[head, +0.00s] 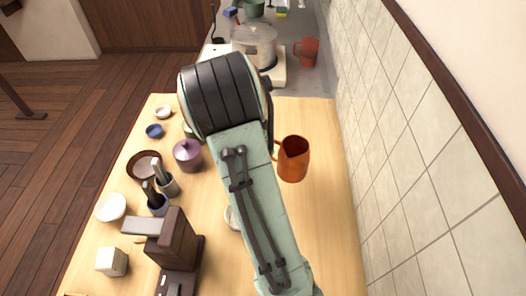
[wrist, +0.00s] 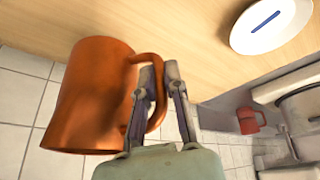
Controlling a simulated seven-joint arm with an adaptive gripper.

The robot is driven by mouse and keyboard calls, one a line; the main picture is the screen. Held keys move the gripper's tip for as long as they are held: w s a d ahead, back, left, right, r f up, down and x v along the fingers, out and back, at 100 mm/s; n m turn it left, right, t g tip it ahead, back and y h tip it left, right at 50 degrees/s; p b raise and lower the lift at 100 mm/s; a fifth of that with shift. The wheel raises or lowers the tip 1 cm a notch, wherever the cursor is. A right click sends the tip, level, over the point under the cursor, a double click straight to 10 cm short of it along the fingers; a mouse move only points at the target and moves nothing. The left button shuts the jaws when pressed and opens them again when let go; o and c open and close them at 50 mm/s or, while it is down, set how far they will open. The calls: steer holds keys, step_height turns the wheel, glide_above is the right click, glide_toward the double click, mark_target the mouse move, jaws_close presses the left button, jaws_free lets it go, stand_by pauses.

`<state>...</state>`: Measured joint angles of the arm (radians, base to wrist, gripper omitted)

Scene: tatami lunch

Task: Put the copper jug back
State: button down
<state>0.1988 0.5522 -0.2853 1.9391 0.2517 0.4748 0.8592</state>
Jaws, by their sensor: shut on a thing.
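The copper jug (head: 293,160) is at the right side of the wooden counter in the head view, its open top facing up toward the camera. In the wrist view the jug (wrist: 88,95) fills the left side, with its loop handle toward my gripper (wrist: 160,82). My gripper is shut on the handle, with a finger passing through the loop. My forearm hides the gripper in the head view. I cannot tell whether the jug's base touches the counter.
The tiled wall (head: 385,150) runs close along the right. A red mug (head: 307,52) and a glass-lidded pot (head: 255,42) stand beyond the counter's far end. A purple lidded pot (head: 187,155), a coffee machine (head: 172,240) and bowls occupy the left. Bare wood (head: 325,225) lies nearer than the jug.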

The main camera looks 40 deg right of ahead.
steer(key=w+d+f, duration=0.1)
steer(key=f, duration=0.1)
steer(key=w+d+f, duration=0.2)
steer(key=w+f, duration=0.1)
steer(key=shift+f, duration=0.3)
steer(key=shift+w+f, duration=0.1)
steer(key=shift+f, duration=1.65)
steer(key=c, duration=1.2)
jaws_free()
steer(key=shift+f, duration=0.1)
